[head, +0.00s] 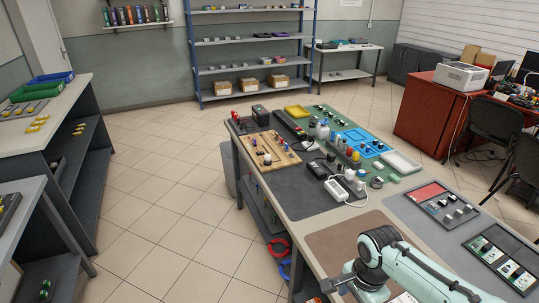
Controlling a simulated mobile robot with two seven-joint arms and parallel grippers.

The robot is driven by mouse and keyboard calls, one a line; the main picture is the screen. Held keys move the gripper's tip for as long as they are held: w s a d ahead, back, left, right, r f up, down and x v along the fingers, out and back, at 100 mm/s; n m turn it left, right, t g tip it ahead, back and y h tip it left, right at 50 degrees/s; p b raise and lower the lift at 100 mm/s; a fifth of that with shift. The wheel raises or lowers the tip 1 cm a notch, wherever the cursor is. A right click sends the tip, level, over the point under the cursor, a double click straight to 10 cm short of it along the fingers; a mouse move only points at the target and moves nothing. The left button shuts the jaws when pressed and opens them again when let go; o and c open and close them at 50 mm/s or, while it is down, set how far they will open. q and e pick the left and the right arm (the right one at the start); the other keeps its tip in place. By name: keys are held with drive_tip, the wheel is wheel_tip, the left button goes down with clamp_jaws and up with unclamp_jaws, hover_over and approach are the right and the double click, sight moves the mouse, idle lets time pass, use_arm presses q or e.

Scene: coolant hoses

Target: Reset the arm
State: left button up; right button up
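My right arm (425,272), pale green with dark joints, comes in from the lower right corner and reaches left over the near end of the workbench. Its dark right gripper (338,284) is at the bottom edge of the head view, near the bench's left edge. The gripper is small and partly cut off, so I cannot tell whether its fingers are open or shut. No object shows clearly in it. My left arm and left gripper are not in view.
The workbench (317,237) carries a wooden board with parts (270,149), a blue tray (360,141), a white tray (401,162) and a brown mat (349,241). A red hose loop (279,249) hangs beside its left side. Open tiled floor (165,215) lies left.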

drive_tip(key=s+a+f+n+g+y+p, duration=0.1)
drive_tip(key=a+f+n, duration=0.1)
drive_tip(key=f, duration=0.8)
drive_tip(key=s+a+f+n+y+p, duration=0.1)
drive_tip(key=a+f+n, duration=0.15)
drive_tip(key=f, duration=0.75)
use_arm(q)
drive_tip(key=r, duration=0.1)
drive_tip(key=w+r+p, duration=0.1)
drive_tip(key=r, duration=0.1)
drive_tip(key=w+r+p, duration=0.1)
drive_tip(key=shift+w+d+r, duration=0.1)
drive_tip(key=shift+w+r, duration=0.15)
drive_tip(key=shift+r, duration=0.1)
use_arm(e)
drive_tip(key=s+a+f+n+y, duration=0.1)
drive_tip(key=s+f+n, duration=0.3)
drive_tip(key=s+f, duration=1.1)
drive_tip(key=s+a, duration=0.1)
drive_tip(key=s, duration=0.2)
drive_tip(key=shift+s+a+n+y, duration=0.15)
drive_tip(key=shift+s+n+y, duration=0.15)
drive_tip(key=shift+n, duration=0.05)
